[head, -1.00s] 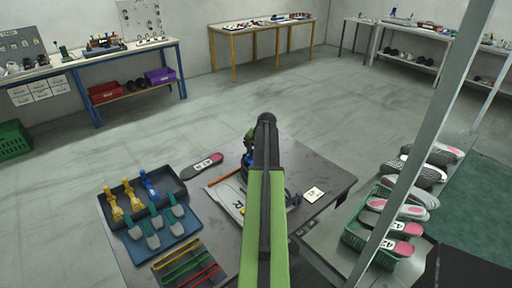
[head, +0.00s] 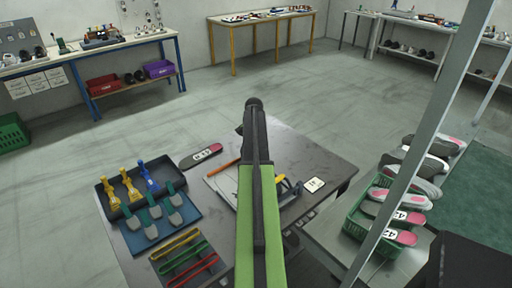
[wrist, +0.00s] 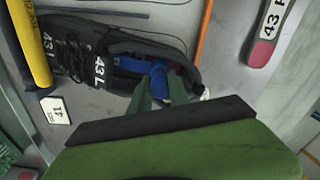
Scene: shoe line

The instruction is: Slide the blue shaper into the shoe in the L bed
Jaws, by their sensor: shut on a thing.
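In the wrist view a black laced shoe (wrist: 110,50) marked 43 L lies on its bed, its opening toward my gripper. The blue shaper (wrist: 158,80) has its handle between my green fingers, and its blue strip reaches left into the shoe opening. My gripper (wrist: 160,90) is shut on it. How deep the shaper sits inside the shoe is hidden. In the head view my arm covers the gripper and most of the shoe. Another blue shaper (head: 148,176) stands in the dark tray (head: 110,205) beside yellow ones.
A yellow bar (wrist: 30,45) stands close beside the shoe. An orange stick (head: 226,163) and a grey insole (head: 201,156) lie on the table. A small card (head: 314,184) lies at right. A metal post (head: 410,165) rises near the green basket (head: 352,222).

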